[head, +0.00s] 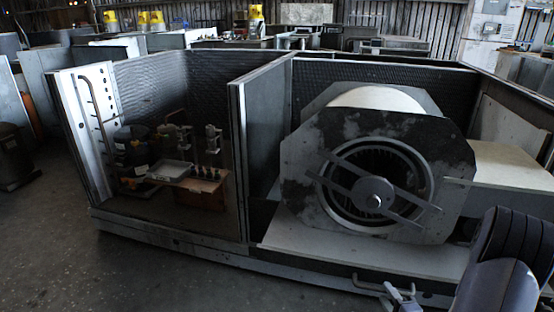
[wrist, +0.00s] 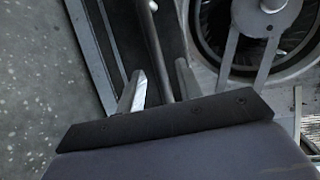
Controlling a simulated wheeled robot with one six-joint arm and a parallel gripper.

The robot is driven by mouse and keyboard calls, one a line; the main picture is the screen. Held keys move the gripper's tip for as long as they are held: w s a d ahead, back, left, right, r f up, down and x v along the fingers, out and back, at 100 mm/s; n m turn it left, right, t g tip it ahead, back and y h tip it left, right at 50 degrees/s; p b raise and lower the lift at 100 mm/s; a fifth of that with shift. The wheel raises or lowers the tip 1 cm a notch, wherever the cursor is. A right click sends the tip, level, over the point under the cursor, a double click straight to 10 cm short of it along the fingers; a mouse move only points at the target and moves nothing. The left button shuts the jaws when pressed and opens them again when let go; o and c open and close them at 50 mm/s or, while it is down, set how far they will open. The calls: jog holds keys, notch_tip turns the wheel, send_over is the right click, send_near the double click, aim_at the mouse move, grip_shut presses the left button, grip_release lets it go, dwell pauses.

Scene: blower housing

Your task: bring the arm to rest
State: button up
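My arm comes in at the lower right of the head view, and my gripper (head: 402,291) is low in front of the blower housing (head: 275,262). In the wrist view my gripper (wrist: 159,68) has its two pale fingers apart. A thin metal bar (wrist: 152,38) runs between them, with gaps showing on both sides. It looks like the bar handle (head: 368,286) on the housing's front lower edge. I cannot tell how far the bar is from the fingers in depth. Nothing is seen held.
The blower wheel (head: 372,190) with its crossbars sits in the open right bay. The left bay holds a compressor (head: 132,148) and small parts. Bare concrete floor (head: 60,250) lies in front and to the left. More metal cabinets crowd the back.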

jog(key=shift+x, duration=1.5)
jog(key=shift+d, duration=0.1)
